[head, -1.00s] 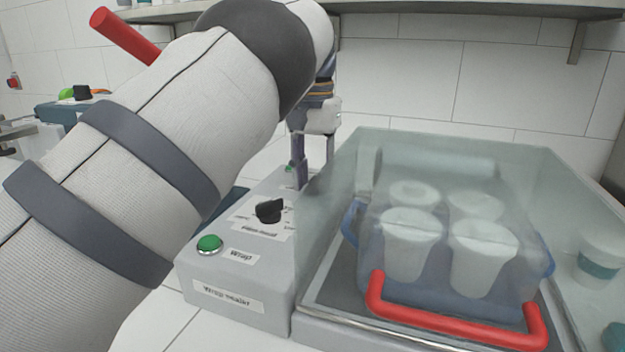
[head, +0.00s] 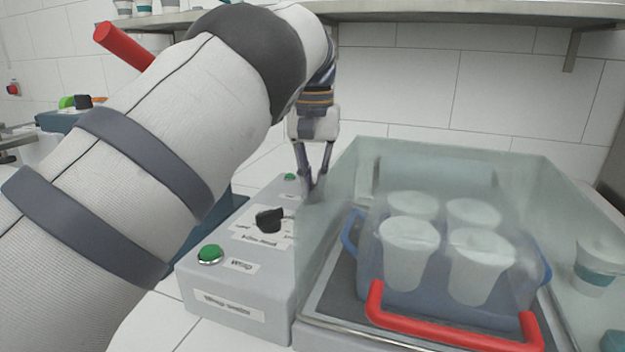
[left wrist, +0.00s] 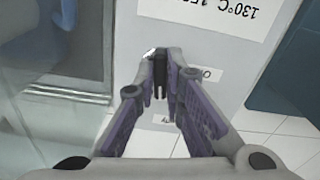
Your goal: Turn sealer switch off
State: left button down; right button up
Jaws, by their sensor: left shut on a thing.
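The wrap sealer is a grey box (head: 233,311) with a black dial (head: 269,219) and green buttons, one beside the dial at the front (head: 210,254) and one farther back (head: 290,177). My left gripper (head: 315,190) reaches down at the sealer's far end, beside the clear lid. In the left wrist view its fingertips (left wrist: 160,92) are closed together around a small dark part, which looks like the sealer switch (left wrist: 160,120), near a small label (left wrist: 207,73). The switch is mostly hidden by the fingers and cannot be made out in the head view. My right gripper is out of view.
A clear lid (head: 440,155) with a red handle (head: 450,330) covers a blue tray (head: 350,238) of lidded white cups (head: 408,255). Another cup (head: 597,268) stands to the right. A shelf (head: 480,14) runs along the back wall.

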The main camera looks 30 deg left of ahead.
pick_arm(q)
jog(key=n, duration=0.2)
jog(key=shift+d+n, duration=0.1)
jog(key=shift+n, duration=0.3)
jog(key=n, duration=0.4)
jog(key=shift+f+n, duration=0.1)
jog(key=shift+n, duration=0.2)
jog(key=n, duration=0.4)
jog(key=shift+w, duration=0.1)
jog(key=shift+w+d+n, duration=0.1)
jog(key=shift+n, duration=2.3)
jog(key=c, duration=1.7)
grip_release()
